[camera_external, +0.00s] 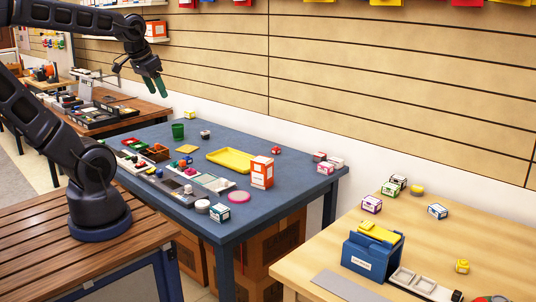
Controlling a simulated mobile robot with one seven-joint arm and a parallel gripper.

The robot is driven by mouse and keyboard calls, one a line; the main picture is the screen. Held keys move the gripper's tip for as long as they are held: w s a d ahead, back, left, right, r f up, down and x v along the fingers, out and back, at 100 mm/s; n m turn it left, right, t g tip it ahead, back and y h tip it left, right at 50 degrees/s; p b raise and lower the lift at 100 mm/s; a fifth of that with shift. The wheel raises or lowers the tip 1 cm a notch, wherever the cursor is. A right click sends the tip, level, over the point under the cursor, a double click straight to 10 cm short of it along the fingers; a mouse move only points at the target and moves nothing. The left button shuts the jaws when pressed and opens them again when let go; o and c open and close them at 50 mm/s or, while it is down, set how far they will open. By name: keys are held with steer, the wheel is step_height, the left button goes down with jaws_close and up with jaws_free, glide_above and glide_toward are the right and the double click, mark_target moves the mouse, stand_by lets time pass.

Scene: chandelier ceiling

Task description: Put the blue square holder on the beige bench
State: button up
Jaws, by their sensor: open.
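The beige bench (330,246) fills the lower right, with a light wooden top. A blue box-shaped holder (370,262) with a white label and yellow pieces in its top stands upright on it. I cannot tell whether this is the task's blue square holder. A small blue piece (188,158) lies among parts on the blue table (270,217), too small to make out. My gripper (154,88) hangs open and empty, high above the far left part of the blue table, well away from the beige bench.
The blue table carries a yellow tray (231,160), an orange-and-white box (262,172), a green cup (178,131) and several grey trays. On the beige bench, small boxes (371,204) sit at the back and a grey tray (420,284) in front. A gap separates the tables.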

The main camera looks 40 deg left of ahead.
steer(key=w+a+f+m+g, duration=0.2)
steer(key=w+a+m, duration=0.2)
steer(key=w, duration=0.7)
steer(key=m+g+h, duration=0.1)
steer(key=m+h, duration=0.3)
steer(key=m, duration=0.6)
glide_above(187, 158)
steer(key=a, duration=0.3)
steer(key=f, duration=2.1)
steer(key=w+f, duration=0.1)
steer(key=f, duration=0.9)
steer(key=shift+d+f, duration=0.2)
steer(key=shift+s+x, duration=0.25)
steer(key=shift+x, duration=1.05)
steer(key=shift+s+x, duration=0.2)
steer(key=shift+x, duration=1.1)
steer(key=shift+f, duration=0.1)
steer(key=c, duration=1.2)
